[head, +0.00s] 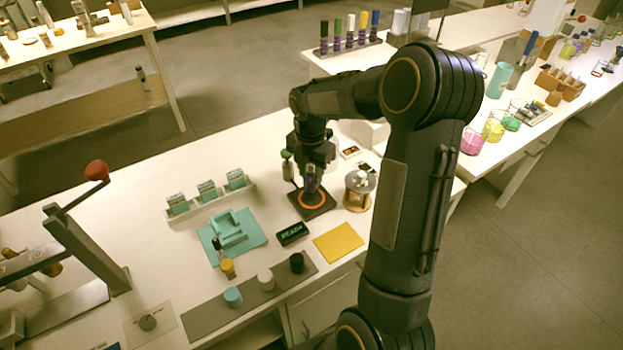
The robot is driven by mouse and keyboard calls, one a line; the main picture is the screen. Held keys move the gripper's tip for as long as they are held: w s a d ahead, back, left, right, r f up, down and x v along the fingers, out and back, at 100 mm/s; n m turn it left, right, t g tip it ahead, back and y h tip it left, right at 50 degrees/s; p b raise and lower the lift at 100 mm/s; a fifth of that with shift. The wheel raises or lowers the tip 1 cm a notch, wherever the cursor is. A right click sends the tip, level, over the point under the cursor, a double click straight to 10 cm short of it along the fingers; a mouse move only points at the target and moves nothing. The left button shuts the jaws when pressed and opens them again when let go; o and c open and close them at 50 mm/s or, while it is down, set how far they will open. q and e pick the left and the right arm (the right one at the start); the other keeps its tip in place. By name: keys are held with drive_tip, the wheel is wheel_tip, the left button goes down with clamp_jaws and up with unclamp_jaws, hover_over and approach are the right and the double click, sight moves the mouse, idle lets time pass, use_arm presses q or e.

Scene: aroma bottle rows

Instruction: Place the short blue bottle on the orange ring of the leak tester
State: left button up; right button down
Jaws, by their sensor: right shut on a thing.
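My right gripper (312,172) points down over the leak tester and is shut on the short blue bottle (311,186). Only a small part of the bottle shows between and below the fingers. The leak tester is a dark square base (325,208) with an orange ring (312,206) on top. The bottle is upright over the ring; I cannot tell whether its bottom touches it. A black display (292,233) with lit green letters lies in front of the base. My left gripper is not in view.
A green-topped bottle (287,166) stands left of the gripper, and a round wooden-based device (359,191) stands right of the tester. A yellow mat (338,243), a teal mat (258,240) and a grey strip (208,320) with several caps lie nearer. A red-knobbed lever press (85,240) stands left.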

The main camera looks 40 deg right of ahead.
sight(312, 181)
drive_tip(key=shift+d+f, duration=0.15)
drive_tip(key=shift+f, duration=0.75)
drive_tip(key=shift+d+f, duration=0.1)
drive_tip(key=shift+f, duration=0.8)
drive_tip(key=shift+f, duration=0.1)
drive_tip(key=shift+f, duration=0.15)
drive_tip(key=c, duration=1)
unclamp_jaws()
drive_tip(key=shift+o, duration=0.2)
